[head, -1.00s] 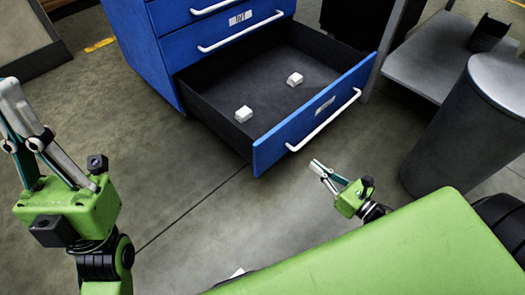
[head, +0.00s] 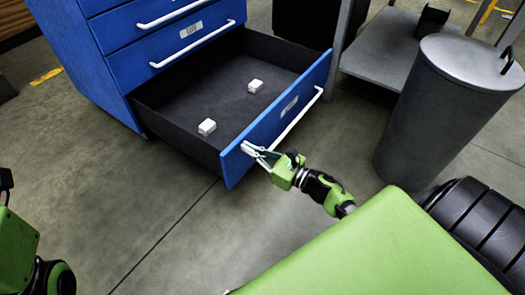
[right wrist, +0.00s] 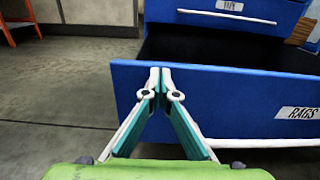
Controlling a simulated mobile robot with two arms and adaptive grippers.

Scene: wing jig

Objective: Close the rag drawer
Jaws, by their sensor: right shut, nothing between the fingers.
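The rag drawer (head: 272,122) is the bottom drawer of a blue cabinet and is pulled far out. Its front bears a RAGS label and a white bar handle (head: 296,121); the front also fills much of the right wrist view (right wrist: 225,105). Two small white blocks (head: 207,127) (head: 255,86) lie inside. My right gripper (head: 248,149) is shut and empty, its tips at the outer face of the drawer front, near its left end beside the handle. I cannot tell whether they touch. My left gripper is cut off at the left edge, its fingers out of view.
Two upper drawers (head: 165,35) of the cabinet are shut. A grey cylindrical bin (head: 440,110) and a low grey shelf (head: 385,55) stand to the right. The floor (head: 120,200) left of the open drawer is clear.

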